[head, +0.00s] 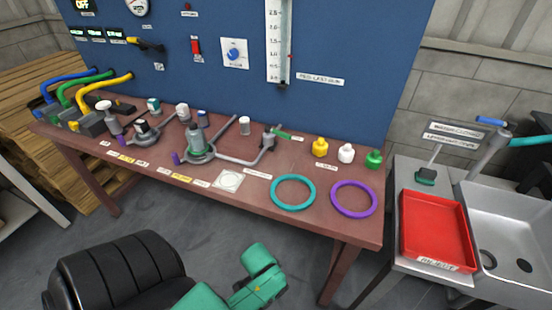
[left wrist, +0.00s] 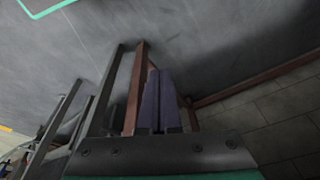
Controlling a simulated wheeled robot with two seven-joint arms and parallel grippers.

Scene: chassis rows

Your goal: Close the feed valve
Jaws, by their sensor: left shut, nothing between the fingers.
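A small valve body (head: 268,139) stands at the right end of a grey pipe on the bench. My right gripper is not in view.
The brown bench (head: 340,228) carries grey burners and pipework, a teal ring (head: 293,177), a purple ring (head: 354,184) and yellow, white and green knobs. A blue panel (head: 350,60) rises behind. A red tray (head: 404,232) and a sink (head: 500,215) stand right. My green arm links show below.

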